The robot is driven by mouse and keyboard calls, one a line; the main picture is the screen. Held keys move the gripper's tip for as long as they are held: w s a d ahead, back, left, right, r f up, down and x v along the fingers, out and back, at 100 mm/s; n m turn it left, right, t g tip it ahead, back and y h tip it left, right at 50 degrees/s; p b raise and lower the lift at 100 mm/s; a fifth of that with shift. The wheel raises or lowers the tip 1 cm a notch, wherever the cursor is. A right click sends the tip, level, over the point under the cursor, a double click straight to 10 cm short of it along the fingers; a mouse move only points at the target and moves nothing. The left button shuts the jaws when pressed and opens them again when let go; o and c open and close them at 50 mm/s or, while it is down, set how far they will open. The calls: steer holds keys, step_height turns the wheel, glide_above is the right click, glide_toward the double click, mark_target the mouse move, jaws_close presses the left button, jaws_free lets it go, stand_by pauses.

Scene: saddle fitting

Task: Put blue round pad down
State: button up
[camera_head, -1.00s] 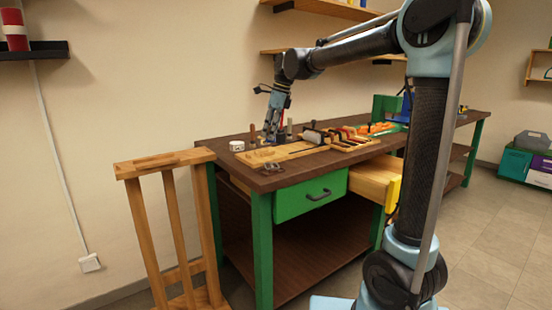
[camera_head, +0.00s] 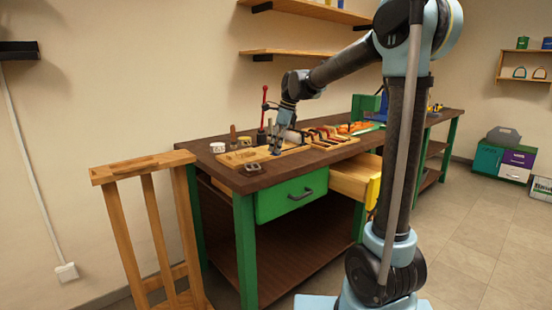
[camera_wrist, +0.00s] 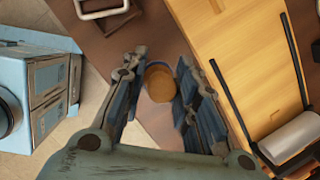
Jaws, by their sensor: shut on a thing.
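My gripper (camera_head: 277,147) hangs low over the wooden board (camera_head: 240,157) on the workbench, fingers down. In the wrist view its fingers (camera_wrist: 161,68) stand on either side of a round, brown-topped thing (camera_wrist: 159,83) and are shut on it.
A white round tub (camera_head: 217,147) and a brown-handled tool (camera_head: 233,135) stand left of my gripper. A red-topped upright tool (camera_head: 265,97) stands behind. A small metal piece (camera_head: 253,168) lies near the front edge. A drawer (camera_head: 352,184) stands open at right.

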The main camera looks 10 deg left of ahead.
mark_target(276, 155)
steer(key=shift+f, duration=2.2)
steer(key=o, duration=1.1)
steer(key=shift+o, duration=0.2)
